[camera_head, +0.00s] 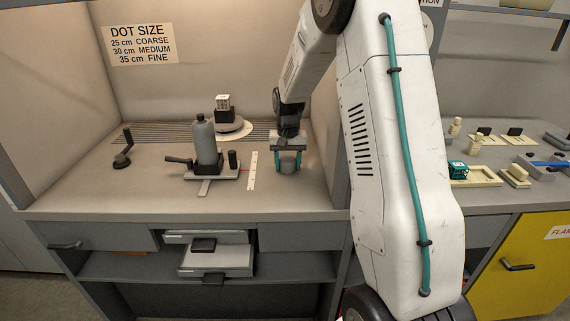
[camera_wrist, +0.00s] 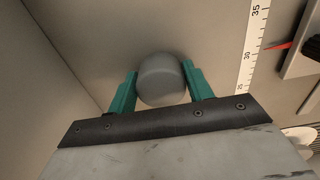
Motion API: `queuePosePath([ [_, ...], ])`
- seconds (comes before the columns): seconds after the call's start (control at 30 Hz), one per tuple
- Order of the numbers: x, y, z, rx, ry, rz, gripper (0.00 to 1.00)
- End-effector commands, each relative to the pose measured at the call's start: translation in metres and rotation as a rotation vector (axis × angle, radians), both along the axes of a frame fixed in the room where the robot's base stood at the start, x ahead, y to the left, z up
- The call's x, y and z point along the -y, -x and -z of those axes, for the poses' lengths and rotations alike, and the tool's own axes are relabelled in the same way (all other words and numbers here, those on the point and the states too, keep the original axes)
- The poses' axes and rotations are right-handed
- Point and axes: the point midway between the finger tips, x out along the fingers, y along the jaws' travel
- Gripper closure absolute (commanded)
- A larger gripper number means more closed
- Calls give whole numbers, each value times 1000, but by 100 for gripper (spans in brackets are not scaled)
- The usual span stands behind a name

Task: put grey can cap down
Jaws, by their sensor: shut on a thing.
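The grey can cap (camera_wrist: 160,80) is a plain round grey piece between the teal fingers of my gripper (camera_wrist: 158,88) in the wrist view. In the head view my gripper (camera_head: 288,160) points down at the right part of the booth's bench, and the cap (camera_head: 288,168) shows between its fingers. The gripper is shut on the cap. The cap is at or just above the bench surface (camera_head: 225,198); I cannot tell whether it touches. The underside of the cap is hidden.
A white ruler strip (camera_head: 252,171) lies left of my gripper. Beyond it a grey bottle (camera_head: 206,143) stands on a sliding fixture (camera_head: 212,173). A turntable (camera_head: 232,128) with a small white lattice cube (camera_head: 223,101) is behind. The booth's right wall is close. Bare bench lies in front.

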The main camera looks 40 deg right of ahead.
Motion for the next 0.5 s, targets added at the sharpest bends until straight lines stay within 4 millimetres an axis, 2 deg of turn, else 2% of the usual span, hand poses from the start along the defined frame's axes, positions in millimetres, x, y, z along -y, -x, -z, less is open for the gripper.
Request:
queuePosePath([
  [0.1,0,0,3,-1,-1,0,70],
  [0.13,0,0,3,-1,-1,0,46],
  [0.2,0,0,3,-1,-1,0,27],
  [0.5,0,0,1,0,0,0,27],
])
